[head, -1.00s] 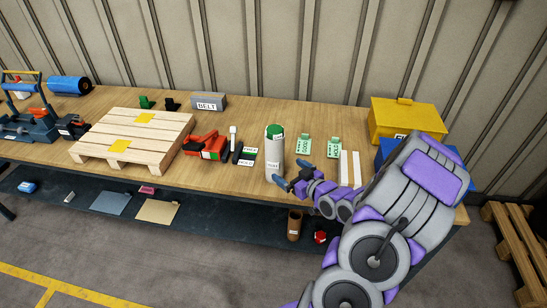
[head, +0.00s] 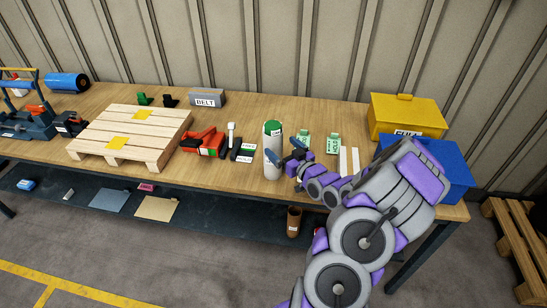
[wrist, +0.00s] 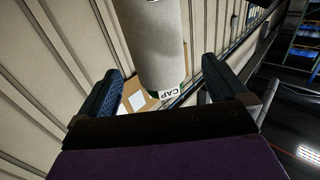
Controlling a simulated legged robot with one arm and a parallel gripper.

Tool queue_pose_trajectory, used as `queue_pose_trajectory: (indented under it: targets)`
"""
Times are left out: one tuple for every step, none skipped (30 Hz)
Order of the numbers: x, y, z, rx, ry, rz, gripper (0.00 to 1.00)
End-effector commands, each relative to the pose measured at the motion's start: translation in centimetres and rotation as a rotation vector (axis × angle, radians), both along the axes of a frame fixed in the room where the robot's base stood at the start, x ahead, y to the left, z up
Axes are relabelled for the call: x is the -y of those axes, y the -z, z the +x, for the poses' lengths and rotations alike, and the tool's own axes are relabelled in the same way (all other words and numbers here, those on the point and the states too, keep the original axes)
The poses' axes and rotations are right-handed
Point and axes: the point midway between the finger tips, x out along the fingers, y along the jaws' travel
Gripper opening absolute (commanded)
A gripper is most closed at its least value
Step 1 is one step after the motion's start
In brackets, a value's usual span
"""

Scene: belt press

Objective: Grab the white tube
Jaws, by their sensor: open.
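The white tube (head: 273,160) stands upright near the front edge of the wooden bench, with a green top. In the wrist view the white tube (wrist: 153,45) shows large between and beyond the two fingers, with a green band and a label reading CAP at its end. My gripper (head: 284,158) is at the tube's right side in the head view, its fingers open and level with the upper-middle part of the tube. In the wrist view my gripper (wrist: 162,88) is open with nothing clamped. I cannot tell whether a finger touches the tube.
Left of the tube are a red tool (head: 203,141) and a wooden pallet (head: 130,135). Green tags (head: 333,144) and white strips (head: 348,161) lie to its right. A yellow bin (head: 407,116) and a blue bin (head: 445,168) stand at the right end. A grey BELT block (head: 207,98) is behind.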

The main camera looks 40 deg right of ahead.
Motion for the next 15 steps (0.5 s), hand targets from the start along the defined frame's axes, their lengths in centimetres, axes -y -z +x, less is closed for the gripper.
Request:
queue_pose_trajectory:
  targets:
    - [-0.1,0.0,0.8,0.003,-0.002,-0.001,1.00]
    - [-0.1,0.0,1.1,0.003,-0.002,-0.001,1.00]
    - [-0.1,0.0,1.6,0.003,-0.002,-0.003,1.00]
    - [-0.1,-0.1,1.9,0.002,-0.003,-0.003,1.00]
    - [-0.1,-0.1,2.2,0.002,-0.003,-0.004,1.00]
    - [-0.1,-0.1,2.5,0.002,-0.002,-0.005,1.00]
    - [-0.1,-0.1,2.7,0.001,-0.001,-0.005,1.00]
    - [0.0,-0.1,2.9,0.001,0.000,-0.004,1.00]
    - [0.0,-0.1,3.1,0.001,0.001,-0.004,1.00]
    - [0.0,-0.1,3.2,0.001,0.001,-0.004,1.00]
    - [0.0,-0.1,3.2,0.001,0.001,-0.003,1.00]
    - [0.1,-0.1,3.3,0.000,0.001,-0.003,1.00]
    - [0.1,-0.1,3.4,0.000,0.000,-0.003,1.00]
    - [0.1,-0.1,3.6,0.000,0.000,-0.003,1.00]
    - [0.2,-0.1,3.8,0.000,-0.001,-0.002,1.00]
